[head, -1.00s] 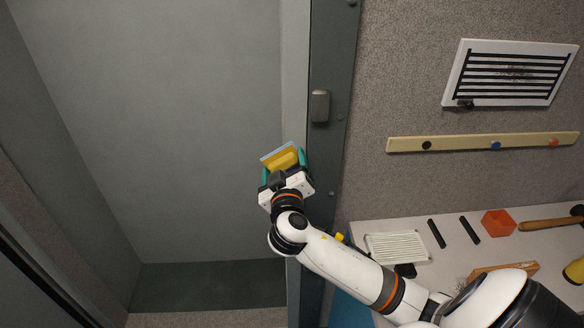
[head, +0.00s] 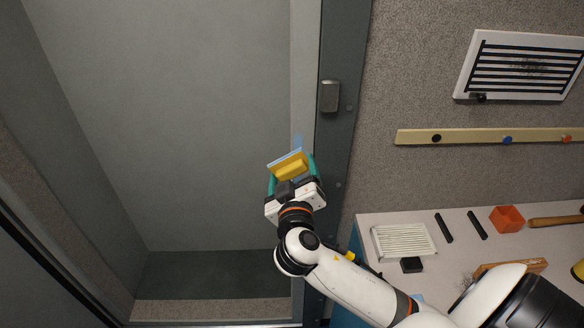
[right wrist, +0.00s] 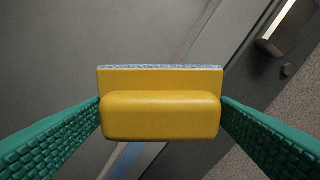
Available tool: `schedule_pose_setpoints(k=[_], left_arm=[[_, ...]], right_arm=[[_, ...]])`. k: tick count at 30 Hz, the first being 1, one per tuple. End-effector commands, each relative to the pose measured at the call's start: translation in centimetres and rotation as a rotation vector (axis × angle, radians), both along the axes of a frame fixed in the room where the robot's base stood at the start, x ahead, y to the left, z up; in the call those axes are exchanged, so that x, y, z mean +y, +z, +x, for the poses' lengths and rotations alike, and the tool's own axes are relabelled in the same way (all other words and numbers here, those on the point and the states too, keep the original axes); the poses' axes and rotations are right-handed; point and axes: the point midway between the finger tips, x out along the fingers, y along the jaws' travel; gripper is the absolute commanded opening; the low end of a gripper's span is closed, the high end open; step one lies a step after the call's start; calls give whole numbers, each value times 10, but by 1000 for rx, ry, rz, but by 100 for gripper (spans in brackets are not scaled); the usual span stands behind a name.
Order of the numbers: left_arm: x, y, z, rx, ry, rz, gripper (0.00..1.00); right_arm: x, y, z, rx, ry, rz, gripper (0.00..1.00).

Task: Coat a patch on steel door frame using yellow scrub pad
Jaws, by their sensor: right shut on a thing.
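The yellow scrub pad (head: 289,166) has a block-shaped grip and a pale blue face; it also shows in the right wrist view (right wrist: 160,115). My right gripper (head: 293,178) is shut on its grip, with a green finger at each side. The pad is in front of the steel door frame (head: 306,60), at its pale inner strip. A light blue patch (head: 298,142) shows on that strip just above the pad. A bluish streak (right wrist: 127,156) also shows below the pad in the right wrist view. I cannot tell whether the pad touches the frame. My left gripper is not in view.
A grey latch box (head: 329,96) sits on the dark part of the frame. At right, a worktop (head: 380,216) holds a ribbed white tray (head: 404,242), black bars, an orange box (head: 507,218) and a wooden-handled tool. A vent (head: 522,66) and a peg rail (head: 490,136) are on the wall.

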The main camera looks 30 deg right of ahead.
Motion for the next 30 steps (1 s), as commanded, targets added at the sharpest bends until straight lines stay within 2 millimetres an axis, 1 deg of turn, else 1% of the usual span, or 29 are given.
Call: schedule_pose_setpoints(k=[11, 14, 21, 30], left_arm=[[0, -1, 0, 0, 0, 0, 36], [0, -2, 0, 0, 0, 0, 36], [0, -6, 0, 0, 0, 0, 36], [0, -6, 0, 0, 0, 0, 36]], right_arm=[[2, 0, -2, -1, 1, 0, 63], [5, 0, -7, -2, 1, 2, 63], [15, -1, -25, 0, 0, 3, 63], [16, 1, -26, -1, 0, -1, 63]])
